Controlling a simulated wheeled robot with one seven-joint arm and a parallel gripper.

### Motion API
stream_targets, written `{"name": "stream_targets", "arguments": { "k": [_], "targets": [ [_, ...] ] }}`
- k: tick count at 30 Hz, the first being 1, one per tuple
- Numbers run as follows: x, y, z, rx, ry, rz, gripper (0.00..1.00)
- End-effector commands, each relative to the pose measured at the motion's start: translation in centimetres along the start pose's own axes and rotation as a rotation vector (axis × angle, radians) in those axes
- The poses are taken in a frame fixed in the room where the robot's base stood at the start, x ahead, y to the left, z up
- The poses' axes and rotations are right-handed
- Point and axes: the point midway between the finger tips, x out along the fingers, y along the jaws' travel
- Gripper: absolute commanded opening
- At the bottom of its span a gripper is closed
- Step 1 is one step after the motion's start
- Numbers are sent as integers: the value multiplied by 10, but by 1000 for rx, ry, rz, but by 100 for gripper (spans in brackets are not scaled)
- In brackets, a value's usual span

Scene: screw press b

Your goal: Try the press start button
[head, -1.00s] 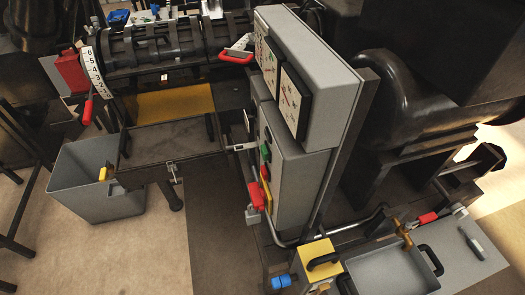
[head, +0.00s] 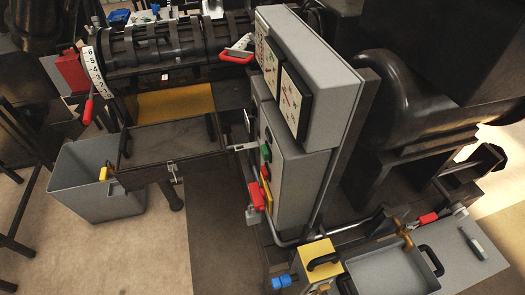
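The press control cabinet (head: 298,165) is a grey upright box right of centre in the head view, with its narrow front turned to the left. A green button (head: 265,153) sits on that front, with a red button (head: 266,173) just below it. No writing on the buttons can be read, so I cannot tell from a label which is the start button. A red padlock-like piece (head: 253,196) hangs low on the same front beside a yellow strip. My gripper does not show in this view.
A grey bin (head: 95,180) stands at the left beside a dark tray table (head: 170,143). The black ribbed press barrel (head: 165,42) lies behind. A yellow box (head: 318,262) and a grey tray (head: 390,270) stand at the lower right. Floor at the lower left is clear.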

Motion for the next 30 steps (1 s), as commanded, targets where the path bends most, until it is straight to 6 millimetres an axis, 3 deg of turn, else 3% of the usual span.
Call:
{"name": "stream_targets", "arguments": {
  "k": [9,13,30],
  "targets": [
    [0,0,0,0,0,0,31],
    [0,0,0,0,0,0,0],
    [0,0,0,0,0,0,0]
  ]
}}
